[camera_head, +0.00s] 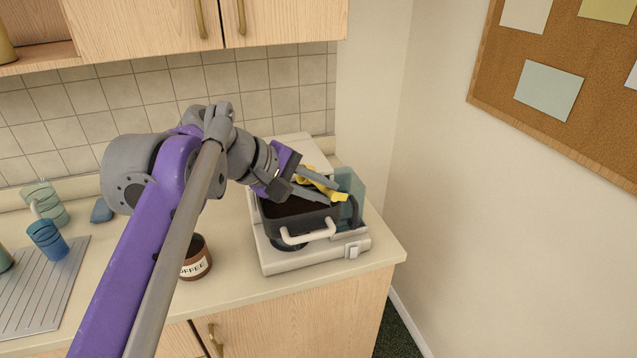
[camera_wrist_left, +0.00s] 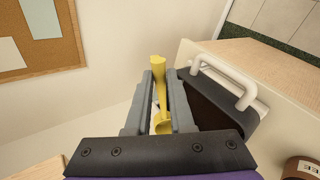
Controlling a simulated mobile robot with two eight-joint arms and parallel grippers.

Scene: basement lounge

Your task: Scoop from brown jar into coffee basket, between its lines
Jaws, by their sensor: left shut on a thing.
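My left gripper (camera_head: 318,190) is shut on a yellow scoop (camera_head: 332,193) above the coffee basket. The scoop also shows between the fingers in the left wrist view (camera_wrist_left: 158,66); I cannot tell whether it holds coffee. The coffee basket (camera_head: 318,220) is dark with a white handle and sits out at the front of the white coffee maker (camera_head: 300,262). Its inside looks dark brown; its lines and fill level cannot be made out. The brown jar (camera_head: 197,262), labelled COFFEE, stands on the counter left of the machine, partly behind my arm. My right gripper is not in view.
A blue-tinted clear container (camera_head: 351,185) is at the machine's right. Blue cup (camera_head: 47,240), green cup (camera_head: 45,203) and a ribbed drainboard (camera_head: 45,290) are at the left. The wall with a corkboard (camera_head: 560,90) is close on the right; cabinets (camera_head: 140,25) hang above.

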